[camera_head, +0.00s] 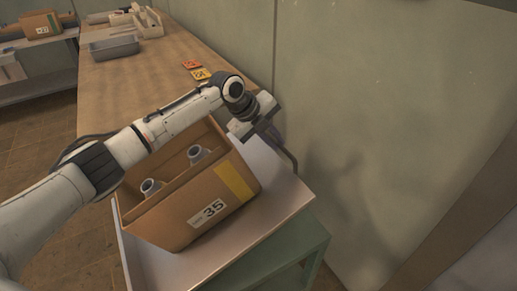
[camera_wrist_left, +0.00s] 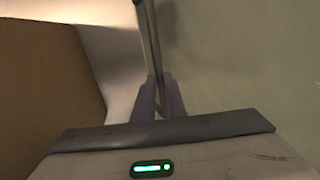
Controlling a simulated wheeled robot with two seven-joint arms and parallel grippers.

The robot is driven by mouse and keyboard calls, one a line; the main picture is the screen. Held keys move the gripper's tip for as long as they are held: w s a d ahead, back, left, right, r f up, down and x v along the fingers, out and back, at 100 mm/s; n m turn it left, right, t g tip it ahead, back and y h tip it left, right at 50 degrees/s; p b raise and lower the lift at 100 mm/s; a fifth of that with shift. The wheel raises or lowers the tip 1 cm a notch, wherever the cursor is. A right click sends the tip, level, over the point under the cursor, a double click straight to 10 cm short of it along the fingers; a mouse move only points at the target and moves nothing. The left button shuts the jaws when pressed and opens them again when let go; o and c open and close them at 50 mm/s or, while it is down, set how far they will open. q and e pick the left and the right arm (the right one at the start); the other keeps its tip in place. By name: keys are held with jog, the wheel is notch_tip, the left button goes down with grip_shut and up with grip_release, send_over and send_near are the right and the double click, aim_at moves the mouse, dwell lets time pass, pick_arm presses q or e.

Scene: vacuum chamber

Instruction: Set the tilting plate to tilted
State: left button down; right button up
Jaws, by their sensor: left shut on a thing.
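The tilting plate (camera_head: 285,190) is a pale flat top on a green stand, with a large cardboard box (camera_head: 205,208) on it. A thin dark bar (camera_head: 291,160) rises at the plate's far right edge, beside the wall. My left gripper (camera_head: 273,134) reaches over the box and is shut on this bar. In the left wrist view the bar (camera_wrist_left: 150,40) runs up from between my two fingers (camera_wrist_left: 160,97), and the plate (camera_wrist_left: 118,65) shows as a light strip beside the box. The fingers partly hide the bar. My right gripper is not in view.
The box is open, labelled 35, and holds grey pipe-like parts (camera_head: 197,154). A wall (camera_head: 400,110) stands close on the right. Floor is free at left.

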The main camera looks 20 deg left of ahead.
pick_arm(q)
jog(key=shift+s+a+r, duration=0.15)
jog(key=shift+a+r, duration=0.05)
jog(key=shift+r, duration=0.25)
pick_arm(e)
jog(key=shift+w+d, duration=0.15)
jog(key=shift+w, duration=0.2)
pick_arm(q)
jog(key=c, duration=1.8)
grip_release()
jog(key=shift+c, duration=0.2)
jog(key=shift+s, duration=0.1)
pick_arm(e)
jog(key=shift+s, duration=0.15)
pick_arm(q)
jog(key=v, duration=1)
jog(key=shift+s+a+r, duration=0.1)
jog(key=shift+s+a, duration=0.05)
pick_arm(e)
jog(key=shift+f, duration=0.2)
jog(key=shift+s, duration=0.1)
